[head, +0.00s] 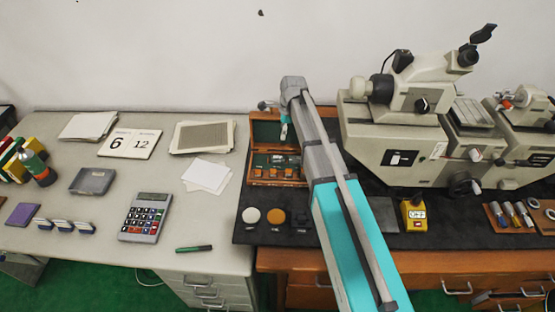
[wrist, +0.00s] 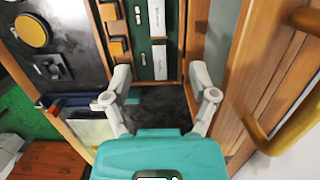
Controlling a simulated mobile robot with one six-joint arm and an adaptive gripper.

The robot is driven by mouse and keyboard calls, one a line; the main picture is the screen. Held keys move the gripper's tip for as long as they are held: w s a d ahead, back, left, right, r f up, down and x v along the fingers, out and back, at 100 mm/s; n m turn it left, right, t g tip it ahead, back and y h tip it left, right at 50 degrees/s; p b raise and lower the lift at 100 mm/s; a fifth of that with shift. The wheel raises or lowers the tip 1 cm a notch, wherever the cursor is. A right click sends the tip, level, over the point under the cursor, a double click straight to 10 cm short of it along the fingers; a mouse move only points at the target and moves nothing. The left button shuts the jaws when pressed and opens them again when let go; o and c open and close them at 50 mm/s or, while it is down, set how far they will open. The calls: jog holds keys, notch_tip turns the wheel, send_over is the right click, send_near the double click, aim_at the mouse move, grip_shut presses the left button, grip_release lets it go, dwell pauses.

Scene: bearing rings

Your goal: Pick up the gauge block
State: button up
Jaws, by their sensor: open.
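The gauge blocks are small steel-grey bars in an open wooden case (head: 250,178) with a green lining, left of the measuring machine. In the wrist view a pale gauge block (wrist: 158,62) lies in a slot of the green panel, just beyond my fingertips, with another pale block (wrist: 157,18) past it in line. Which one the task means I cannot tell. My gripper (wrist: 161,80) is open and empty, its two fingers spread on either side of the nearer block's line. In the head view the gripper is small and partly hidden by my arm over the case.
A wooden wall of the case and a brass handle (wrist: 262,128) stand close on the right in the wrist view. A white disc (head: 251,215) and an orange disc (head: 276,216) lie in front of the case. The grey measuring machine (head: 390,150) stands to the right.

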jog(key=shift+f, duration=0.15)
jog(key=b, duration=0.8)
send_over(278, 157)
jog(key=f, duration=0.8)
jog(key=shift+w+d, duration=0.15)
jog(key=shift+d, duration=0.2)
jog(key=shift+f, duration=0.1)
jog(key=shift+f+b, duration=0.1)
jog(key=shift+b, duration=0.25)
jog(key=shift+a+f+b, duration=0.2)
jog(key=shift+f+b, duration=1.05)
jog(key=shift+a+f+b, duration=0.2)
jog(key=shift+f+b, duration=1)
jog(key=shift+f, duration=0.05)
grip_shut()
